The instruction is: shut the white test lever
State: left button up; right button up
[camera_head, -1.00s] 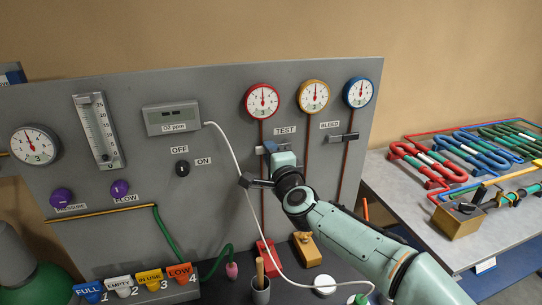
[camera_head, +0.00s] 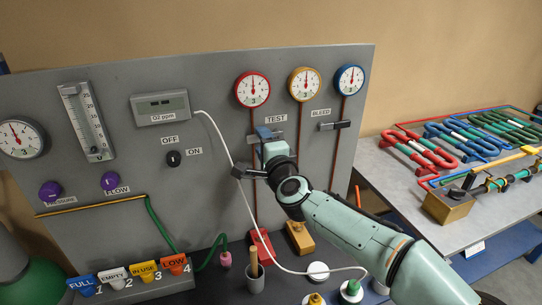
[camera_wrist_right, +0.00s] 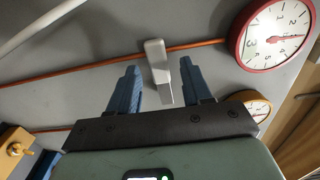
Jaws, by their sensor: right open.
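The white test lever (camera_wrist_right: 158,70) shows in the right wrist view as a pale bar standing out from the grey panel, in front of an orange-red pipe. My right gripper (camera_wrist_right: 158,66) is open, with one blue finger on each side of the lever. I see gaps between the fingers and the lever. In the head view my right gripper (camera_head: 265,133) is at the panel just below the TEST label (camera_head: 276,118), and it hides most of the lever. My left gripper is not in view.
The bleed lever (camera_head: 335,126) is to the right on the same panel (camera_head: 220,80). Red (camera_head: 252,89), yellow (camera_head: 305,84) and blue (camera_head: 349,79) gauges sit above. A white cable (camera_head: 228,150) hangs left of my gripper. A cup (camera_head: 255,279) and bottles stand below.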

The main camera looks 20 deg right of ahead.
jog(key=s+b, duration=0.1)
jog(key=s, duration=1.1)
jog(key=shift+s+a, duration=0.3)
jog(key=shift+a, duration=0.1)
